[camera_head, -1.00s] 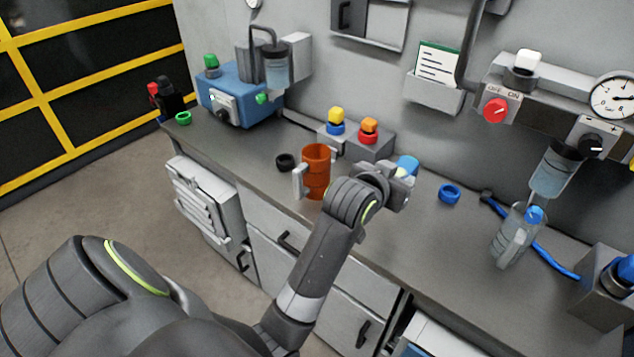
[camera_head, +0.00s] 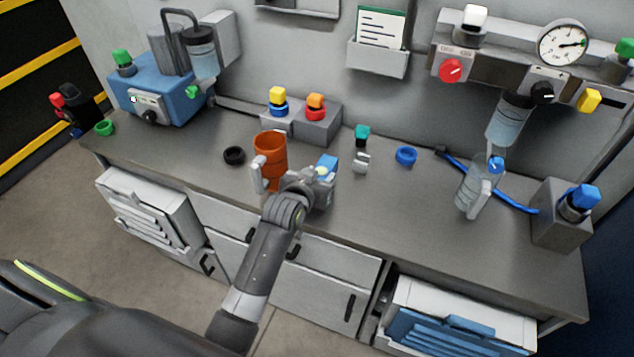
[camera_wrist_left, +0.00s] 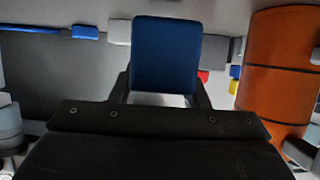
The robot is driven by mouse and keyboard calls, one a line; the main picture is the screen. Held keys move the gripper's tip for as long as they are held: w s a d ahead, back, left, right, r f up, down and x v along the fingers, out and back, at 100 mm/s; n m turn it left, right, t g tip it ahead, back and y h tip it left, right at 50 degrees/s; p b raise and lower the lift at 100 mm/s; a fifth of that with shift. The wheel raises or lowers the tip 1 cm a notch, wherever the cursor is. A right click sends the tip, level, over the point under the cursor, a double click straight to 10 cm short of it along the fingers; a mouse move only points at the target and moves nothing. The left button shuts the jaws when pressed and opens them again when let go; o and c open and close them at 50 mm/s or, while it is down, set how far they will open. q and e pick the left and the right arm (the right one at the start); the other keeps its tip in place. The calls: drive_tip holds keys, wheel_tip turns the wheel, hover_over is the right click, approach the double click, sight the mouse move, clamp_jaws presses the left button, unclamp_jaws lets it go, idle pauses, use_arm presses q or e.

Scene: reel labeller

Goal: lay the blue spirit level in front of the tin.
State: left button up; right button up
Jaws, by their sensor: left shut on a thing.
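The blue spirit level (camera_head: 327,164) shows as a small blue end at the tip of my left gripper (camera_head: 322,178). In the left wrist view the blue level (camera_wrist_left: 166,55) stands up between the two dark fingers (camera_wrist_left: 162,98), which are shut on it. The orange tin (camera_head: 270,158) is upright on the bench, just left of my left gripper; a grey handle-like piece is at its left side. The tin also shows at the right of the left wrist view (camera_wrist_left: 275,75). Much of the level is hidden by the gripper in the head view. My right gripper is out of view.
A black ring (camera_head: 234,155) lies left of the tin. A grey button box (camera_head: 318,128) stands behind it. A teal-topped item (camera_head: 362,140) and a blue ring (camera_head: 405,155) are to the right. A clear jug (camera_head: 470,190) stands farther right. Bare bench (camera_head: 385,210) lies between.

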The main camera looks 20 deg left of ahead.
use_arm(q)
drive_tip(key=shift+f, duration=1.5)
drive_tip(key=o, duration=1.1)
drive_tip(key=shift+r, duration=0.1)
